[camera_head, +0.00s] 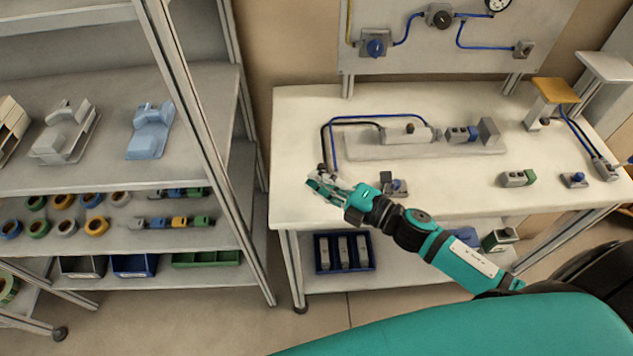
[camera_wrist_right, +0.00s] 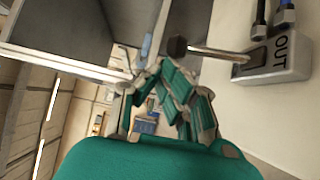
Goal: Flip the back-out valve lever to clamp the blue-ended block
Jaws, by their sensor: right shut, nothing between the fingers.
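The blue-ended block (camera_head: 460,134) sits on the grey fixture between the cylinder (camera_head: 405,134) and the grey end stop (camera_head: 489,131). Whether the cylinder presses on it is too small to tell. The valve marked OUT (camera_wrist_right: 280,62) shows in the right wrist view, with blue and black hoses. Its lever (camera_wrist_right: 215,52) is a metal rod with a dark knob, pointing left in that view. My right gripper (camera_head: 322,184) is shut and empty at the table's left front, beside the valve. Its fingertips (camera_wrist_right: 168,84) are close to the knob; contact is unclear. My left gripper is out of view.
A green-ended block (camera_head: 517,178) and a blue-knobbed device (camera_head: 574,179) stand on the right of the table (camera_head: 450,195). Another small device (camera_head: 398,187) is close to my right wrist. A shelf rack (camera_head: 185,85) with reels and trays stands left of the table.

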